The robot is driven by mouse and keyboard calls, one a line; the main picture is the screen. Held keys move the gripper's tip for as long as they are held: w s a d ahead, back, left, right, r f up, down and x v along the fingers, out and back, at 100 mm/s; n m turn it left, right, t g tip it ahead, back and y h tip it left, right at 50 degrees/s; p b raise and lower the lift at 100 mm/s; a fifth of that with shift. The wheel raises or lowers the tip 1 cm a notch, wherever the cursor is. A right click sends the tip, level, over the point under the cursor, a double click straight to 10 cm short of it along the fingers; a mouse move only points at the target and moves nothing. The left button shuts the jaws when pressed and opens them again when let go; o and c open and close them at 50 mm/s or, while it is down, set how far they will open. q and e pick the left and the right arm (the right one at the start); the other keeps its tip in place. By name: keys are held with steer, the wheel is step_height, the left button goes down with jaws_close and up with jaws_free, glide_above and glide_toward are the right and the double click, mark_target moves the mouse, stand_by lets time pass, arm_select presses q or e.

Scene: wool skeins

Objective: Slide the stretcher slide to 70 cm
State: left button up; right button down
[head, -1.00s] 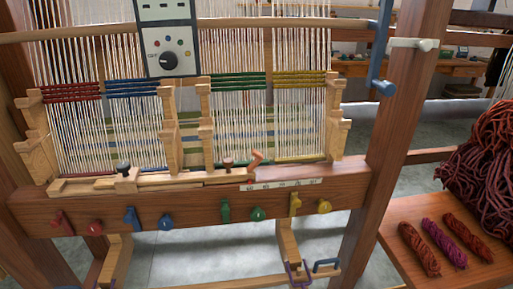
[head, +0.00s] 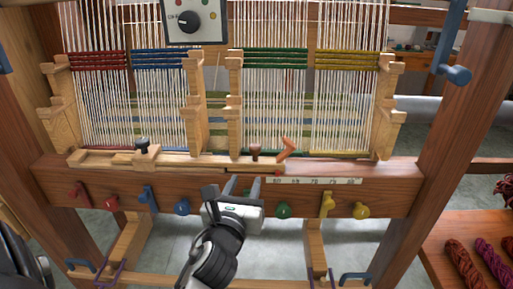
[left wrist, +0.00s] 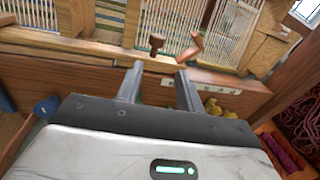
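The stretcher slide is a pale wooden bar (head: 210,163) along the top of the loom's front beam. A brown knob (head: 255,151) stands on it, with an orange lever (head: 287,149) just to the right. A white number scale (head: 314,181) is on the beam below the lever; the slide's right end is near its left end. My left gripper (head: 247,187) is in front of the beam, just below the knob. In the left wrist view its two fingers (left wrist: 158,78) are apart and empty, with the knob (left wrist: 157,43) and lever (left wrist: 190,47) beyond the tips. My right gripper is out of view.
Coloured pegs, such as a green one (head: 283,210) and a blue one (head: 182,207), stick out of the beam's front near my gripper. A black knob (head: 142,145) is farther left. Wooden uprights and stretched threads stand behind the slide. Wool skeins (head: 464,263) lie at right.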

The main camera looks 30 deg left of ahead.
arm_select(q)
steer(key=shift+m, duration=0.5)
steer(key=x, duration=1)
steer(key=r+x, duration=0.1)
steer(key=x, duration=0.5)
steer(key=shift+a+p, duration=0.3)
steer(key=shift+a, duration=0.1)
